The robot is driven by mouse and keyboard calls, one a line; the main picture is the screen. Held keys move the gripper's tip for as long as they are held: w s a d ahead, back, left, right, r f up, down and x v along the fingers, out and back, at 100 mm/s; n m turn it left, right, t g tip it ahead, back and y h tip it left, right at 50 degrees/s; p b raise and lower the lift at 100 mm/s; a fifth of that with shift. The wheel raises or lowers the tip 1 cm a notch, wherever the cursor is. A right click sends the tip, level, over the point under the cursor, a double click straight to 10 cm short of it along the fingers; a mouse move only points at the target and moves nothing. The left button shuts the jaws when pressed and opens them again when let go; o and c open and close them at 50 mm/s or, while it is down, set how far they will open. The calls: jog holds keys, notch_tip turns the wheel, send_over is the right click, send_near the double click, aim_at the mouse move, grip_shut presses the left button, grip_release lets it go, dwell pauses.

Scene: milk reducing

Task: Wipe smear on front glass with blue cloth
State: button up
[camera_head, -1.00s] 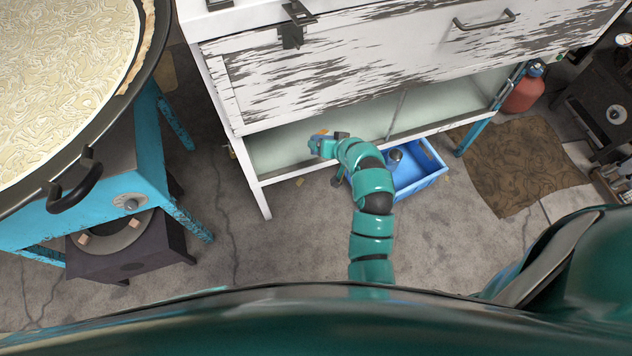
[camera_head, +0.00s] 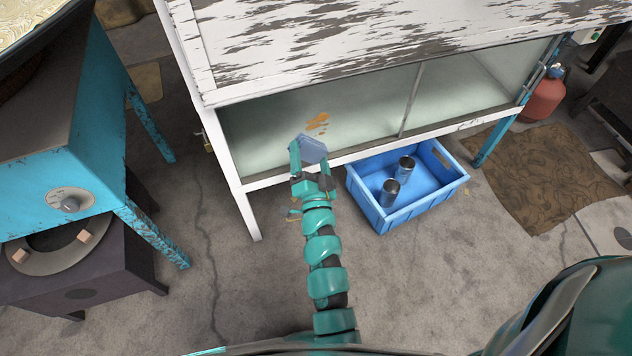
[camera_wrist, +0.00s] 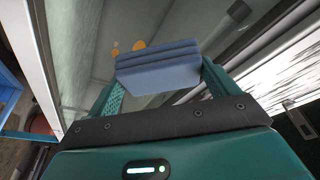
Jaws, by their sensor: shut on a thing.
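The front glass (camera_head: 370,105) is a pale green pane in the white cabinet, below the worn white panel. An orange smear (camera_head: 318,123) is on its left part; orange spots of it also show in the wrist view (camera_wrist: 139,45). My gripper (camera_head: 309,150) is shut on the folded blue cloth (camera_head: 313,149), which sits between its fingers. The cloth fills the middle of the wrist view (camera_wrist: 160,68). In the head view it is just below the smear, near the lower frame. I cannot tell whether the cloth touches the glass.
A blue crate (camera_head: 440,189) with two metal cans stands on the floor right of my arm. A blue-framed stove (camera_head: 85,150) stands at left. A red gas bottle (camera_head: 545,95) and a brown mat (camera_head: 545,180) are at right.

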aim_at(316, 159)
jog(key=f, duration=0.1)
jog(key=h+b, duration=0.1)
jog(key=d+f+m, duration=0.1)
jog(key=shift+s+f+t+b, duration=0.3)
jog(key=shift+s+t, duration=0.1)
jog(key=shift+d+h, duration=0.2)
jog(key=shift+h, duration=0.2)
jog(key=shift+w+a+r, duration=0.1)
jog(key=shift+w+a, duration=0.15)
jog(key=shift+w, duration=0.6)
jog(key=shift+w+a+b, duration=0.1)
jog(key=shift+w+a, duration=0.15)
jog(key=shift+w, duration=0.4)
jog(key=shift+w+a+b, duration=0.15)
jog(key=shift+w+a, duration=0.05)
jog(key=shift+w, duration=0.45)
jog(key=shift+w+a+b, duration=0.1)
jog(key=shift+w+a, duration=0.15)
jog(key=shift+w, duration=0.4)
jog(key=shift+w+a, duration=0.25)
jog(key=shift+w, duration=0.6)
jog(key=shift+d, duration=0.1)
